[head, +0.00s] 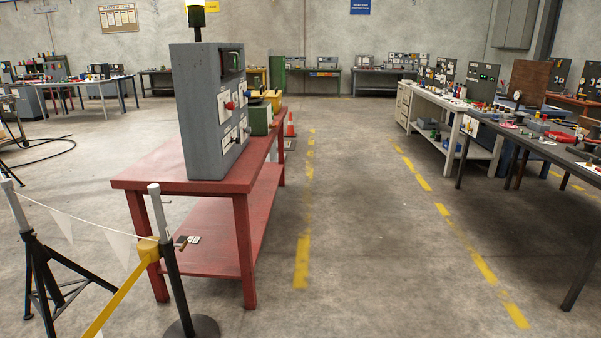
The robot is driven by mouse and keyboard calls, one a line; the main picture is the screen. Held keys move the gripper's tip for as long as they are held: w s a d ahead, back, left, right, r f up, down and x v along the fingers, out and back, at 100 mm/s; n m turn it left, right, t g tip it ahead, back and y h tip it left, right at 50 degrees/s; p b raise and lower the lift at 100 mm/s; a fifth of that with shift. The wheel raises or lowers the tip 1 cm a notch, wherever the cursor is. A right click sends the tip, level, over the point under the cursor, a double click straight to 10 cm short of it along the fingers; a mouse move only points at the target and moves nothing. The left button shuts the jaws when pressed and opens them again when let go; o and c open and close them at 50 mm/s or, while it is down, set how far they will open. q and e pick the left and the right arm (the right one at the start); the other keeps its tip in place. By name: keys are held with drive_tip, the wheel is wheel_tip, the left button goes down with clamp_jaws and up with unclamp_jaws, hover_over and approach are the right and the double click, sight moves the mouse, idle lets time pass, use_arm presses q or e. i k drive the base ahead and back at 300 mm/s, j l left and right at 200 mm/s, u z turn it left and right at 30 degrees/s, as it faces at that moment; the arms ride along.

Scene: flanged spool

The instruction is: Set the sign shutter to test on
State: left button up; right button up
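I cannot pick out a sign shutter or read a "test on" label from here. A grey control box (203,110) stands upright on a red table (155,168) left of centre, with its front face turned right. That face carries a dark display window (231,62), a red knob (230,105), a blue knob (247,92) and small white plates too small to read. A yellow and black lamp (197,15) tops the box. More panels stand on the benches at the right, such as a dark one (482,82). Neither of my grippers is in view.
A barrier post (164,235) with a yellow arm and a pennant rope stands front left. A dark table (560,150) and a white bench (440,103) line the right. An orange cone (291,125) stands behind the red table. The floor aisle between yellow lines is clear.

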sight(227, 59)
drive_tip(key=i+u, duration=0.1)
drive_tip(key=i, duration=0.55)
drive_tip(key=i+l+u, duration=0.1)
drive_tip(key=i, duration=0.55)
drive_tip(key=i+l+u, duration=0.1)
drive_tip(key=i, duration=0.55)
